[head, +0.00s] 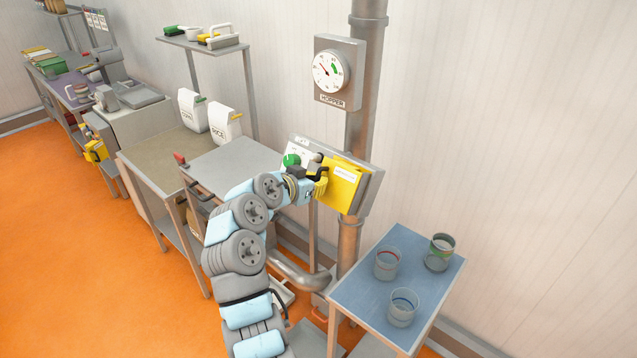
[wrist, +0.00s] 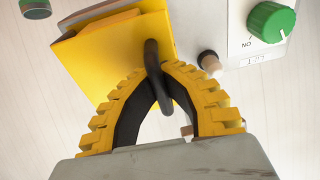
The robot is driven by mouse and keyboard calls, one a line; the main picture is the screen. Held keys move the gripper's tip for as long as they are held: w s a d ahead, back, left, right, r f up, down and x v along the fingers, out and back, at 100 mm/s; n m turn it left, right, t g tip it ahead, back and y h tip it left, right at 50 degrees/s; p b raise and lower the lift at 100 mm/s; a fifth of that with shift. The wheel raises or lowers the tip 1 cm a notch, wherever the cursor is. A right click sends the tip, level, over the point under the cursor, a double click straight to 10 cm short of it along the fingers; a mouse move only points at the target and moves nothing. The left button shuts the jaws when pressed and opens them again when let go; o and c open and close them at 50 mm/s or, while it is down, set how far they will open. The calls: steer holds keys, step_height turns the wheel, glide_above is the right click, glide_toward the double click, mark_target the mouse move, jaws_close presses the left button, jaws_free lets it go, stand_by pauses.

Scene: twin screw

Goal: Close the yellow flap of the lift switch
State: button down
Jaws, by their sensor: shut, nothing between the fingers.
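The lift switch panel (head: 372,190) is a grey slanted box on the pipe. The yellow flap (head: 343,190) is on its front, with a small white label near its top. In the wrist view the flap (wrist: 98,62) is a flat yellow plate left of my fingers, with a grey and yellow edge behind it; how far it stands open is unclear. My gripper (head: 323,179) is at the flap's left side.
A green knob (head: 291,160) sits left of the flap, and a pale-tipped peg (wrist: 210,63) is close to my fingers. A round gauge (head: 331,71) hangs above. A blue-topped table (head: 365,300) with three glasses stands below right. A grey worktop (head: 228,165) is left.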

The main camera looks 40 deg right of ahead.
steer(key=shift+w+a, duration=0.2)
steer(key=shift+a, duration=0.05)
steer(key=c, duration=1.4)
jaws_free()
steer(key=shift+w, duration=0.1)
steer(key=shift+a, duration=0.15)
steer(key=shift+d, duration=0.2)
steer(key=v, duration=1.2)
